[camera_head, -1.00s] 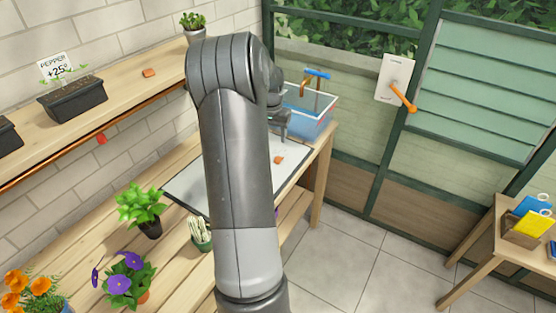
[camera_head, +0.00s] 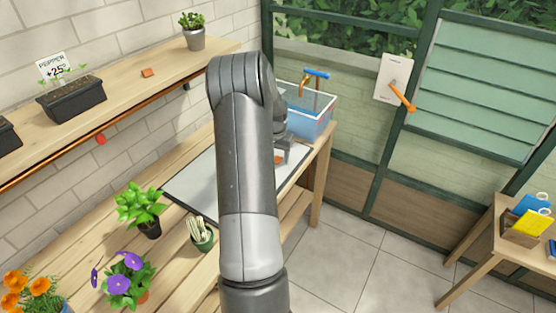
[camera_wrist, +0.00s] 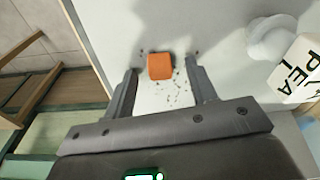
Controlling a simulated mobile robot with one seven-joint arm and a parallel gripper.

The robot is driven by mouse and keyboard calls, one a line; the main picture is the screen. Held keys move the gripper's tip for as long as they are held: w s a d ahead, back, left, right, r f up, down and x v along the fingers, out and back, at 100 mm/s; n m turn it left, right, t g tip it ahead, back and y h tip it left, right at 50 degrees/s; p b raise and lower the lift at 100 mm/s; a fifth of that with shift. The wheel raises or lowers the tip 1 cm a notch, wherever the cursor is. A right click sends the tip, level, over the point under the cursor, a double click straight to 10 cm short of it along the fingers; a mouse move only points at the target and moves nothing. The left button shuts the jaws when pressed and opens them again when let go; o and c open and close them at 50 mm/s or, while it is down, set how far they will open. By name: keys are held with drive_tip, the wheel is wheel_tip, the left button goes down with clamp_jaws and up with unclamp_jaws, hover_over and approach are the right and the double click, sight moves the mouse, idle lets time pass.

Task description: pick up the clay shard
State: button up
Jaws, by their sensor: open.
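The clay shard (camera_wrist: 160,66) is a small orange block lying on a pale mat, with dark crumbs scattered around it in the wrist view. My gripper (camera_wrist: 160,70) is open, and its two fingers stand left and right of the shard with a gap on each side. Whether the fingertips are down at the mat's level I cannot tell. In the head view the shard (camera_head: 278,159) is partly hidden by my gripper (camera_head: 288,150), low over the mat (camera_head: 190,182) at the bench's far end.
A clear blue-edged basin (camera_head: 312,122) with a tap stands behind the mat. A white object (camera_wrist: 270,38) and a lettered label (camera_wrist: 302,68) lie right of the gripper. Potted plants (camera_head: 143,205) stand on the near bench. A similar orange piece (camera_head: 148,72) lies on the shelf.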

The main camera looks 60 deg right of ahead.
drive_tip(key=c, duration=1.1)
drive_tip(key=shift+r, duration=0.1)
